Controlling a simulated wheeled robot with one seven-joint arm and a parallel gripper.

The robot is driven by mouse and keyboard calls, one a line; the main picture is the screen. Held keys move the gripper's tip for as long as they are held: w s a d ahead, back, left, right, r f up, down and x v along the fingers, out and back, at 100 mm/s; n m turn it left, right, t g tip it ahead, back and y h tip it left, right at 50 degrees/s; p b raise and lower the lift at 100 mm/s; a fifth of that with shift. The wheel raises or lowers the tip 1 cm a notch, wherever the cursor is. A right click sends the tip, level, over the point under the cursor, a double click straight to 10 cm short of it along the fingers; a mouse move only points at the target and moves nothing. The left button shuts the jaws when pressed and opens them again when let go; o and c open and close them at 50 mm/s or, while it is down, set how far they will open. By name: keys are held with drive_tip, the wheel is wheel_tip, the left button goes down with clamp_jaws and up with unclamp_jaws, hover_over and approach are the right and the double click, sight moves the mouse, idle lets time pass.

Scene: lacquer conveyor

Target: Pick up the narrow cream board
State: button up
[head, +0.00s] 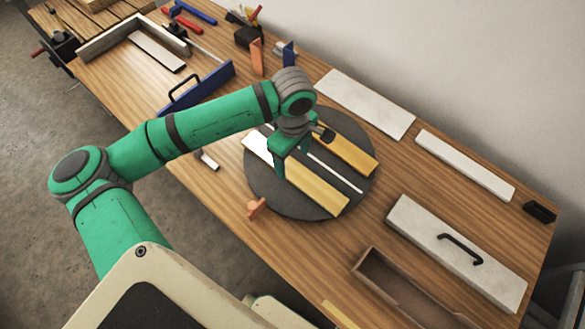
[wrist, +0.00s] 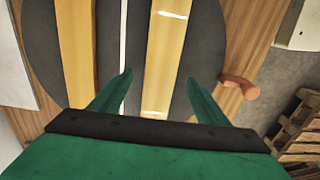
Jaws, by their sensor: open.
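Two long yellow-cream boards lie side by side on a dark round turntable (head: 270,198), with a thin white strip (head: 348,181) between them. The near board (head: 318,190) has a bright glare at its far end; it also shows in the wrist view (wrist: 166,50). The far board (head: 352,153) is at the left in the wrist view (wrist: 77,45). I cannot tell for sure which one is the narrow cream board. My gripper (head: 291,163) is open and empty above the near board. In the wrist view its fingertips (wrist: 158,79) appear on either side of that board.
An orange peg-like piece (head: 257,208) stands by the turntable's near edge. White boards (head: 366,103) (head: 464,164), a white board with a black handle (head: 420,225) and a brown open box (head: 405,295) lie to the right. A blue handled tool (head: 203,88) is behind my arm.

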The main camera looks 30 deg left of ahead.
sight(292, 169)
wheel_tip(292, 169, down, 4)
drive_tip(key=shift+a+f, duration=0.1)
drive_tip(key=c, duration=1.3)
drive_tip(key=shift+r, duration=0.2)
